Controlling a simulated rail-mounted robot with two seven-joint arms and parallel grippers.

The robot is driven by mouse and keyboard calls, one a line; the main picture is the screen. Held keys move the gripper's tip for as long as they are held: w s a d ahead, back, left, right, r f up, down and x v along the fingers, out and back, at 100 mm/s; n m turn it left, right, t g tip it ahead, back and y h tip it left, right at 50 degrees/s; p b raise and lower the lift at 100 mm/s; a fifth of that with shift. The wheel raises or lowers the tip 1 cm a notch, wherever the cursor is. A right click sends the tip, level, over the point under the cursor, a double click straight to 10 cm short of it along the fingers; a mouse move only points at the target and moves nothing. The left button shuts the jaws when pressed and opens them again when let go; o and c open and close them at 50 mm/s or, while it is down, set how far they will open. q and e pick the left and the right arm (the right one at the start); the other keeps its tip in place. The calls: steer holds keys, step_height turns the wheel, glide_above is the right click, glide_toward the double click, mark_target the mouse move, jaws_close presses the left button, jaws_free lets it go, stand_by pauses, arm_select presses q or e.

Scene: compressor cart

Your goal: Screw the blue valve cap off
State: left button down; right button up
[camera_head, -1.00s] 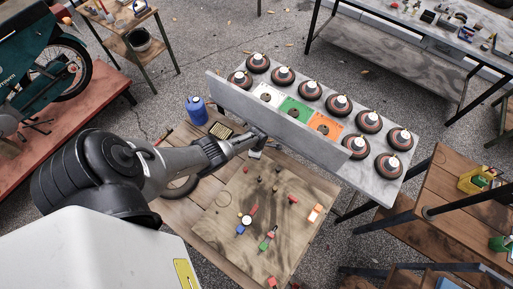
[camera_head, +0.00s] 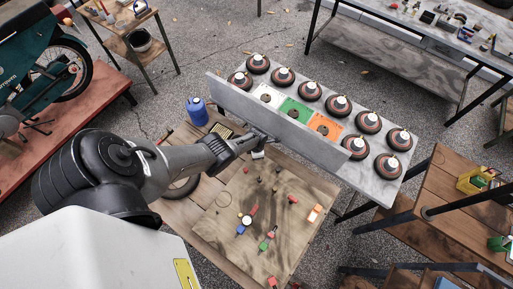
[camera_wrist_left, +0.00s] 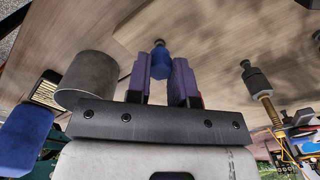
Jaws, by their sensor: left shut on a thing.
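My left gripper (camera_head: 265,138) is at the far edge of the wooden workbench, beside the long grey panel (camera_head: 285,118). In the left wrist view its two purple-blue fingers (camera_wrist_left: 166,78) are shut on the blue valve cap (camera_wrist_left: 160,63), which sits between the fingertips. A dark narrow piece (camera_wrist_left: 159,43) sticks out past the cap toward the wood; I cannot tell whether the two are joined. In the head view the cap is hidden by the gripper. My right gripper is not in view.
A dark stem with a brass thread (camera_wrist_left: 257,85) stands right of the fingers, and a grey cylinder (camera_wrist_left: 88,80) is close on the left. A blue bottle (camera_head: 197,110) stands at the bench's left. Loose small parts and tools lie on the wooden board (camera_head: 225,205).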

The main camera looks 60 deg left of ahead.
arm_select(q)
steer(key=shift+n, duration=1)
steer(key=c, duration=0.9)
jaws_free()
steer(key=shift+r, duration=0.15)
steer(key=shift+r+p, duration=0.2)
steer(key=shift+p, duration=0.15)
step_height(320, 180, up, 4)
steer(key=p, duration=0.4)
steer(key=shift+r, duration=0.2)
